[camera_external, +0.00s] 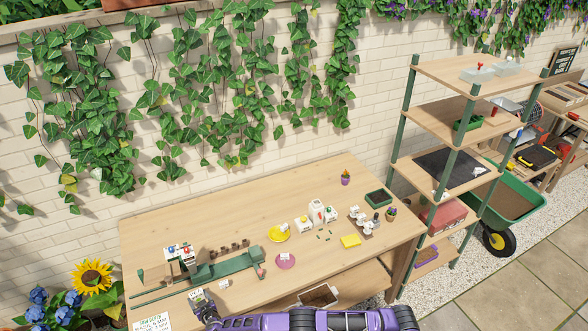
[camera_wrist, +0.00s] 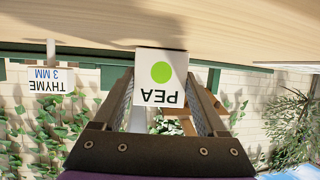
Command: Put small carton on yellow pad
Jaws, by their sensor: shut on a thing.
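A small white carton (camera_wrist: 161,77) with a green dot and the word PEA, upside down in the wrist view, is between the fingers of my gripper (camera_wrist: 162,92). My gripper (camera_external: 204,303) is shut on it. In the external view my gripper is at the table's front left edge, and the carton there is too small to make out clearly. A flat yellow square pad (camera_external: 350,241) lies on the right part of the table, well to the right of my gripper. Its top looks bare.
A yellow round dish (camera_external: 278,234) and a pink round dish (camera_external: 285,261) lie mid-table. Small white cartons (camera_external: 317,212) stand behind the pad's left side.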

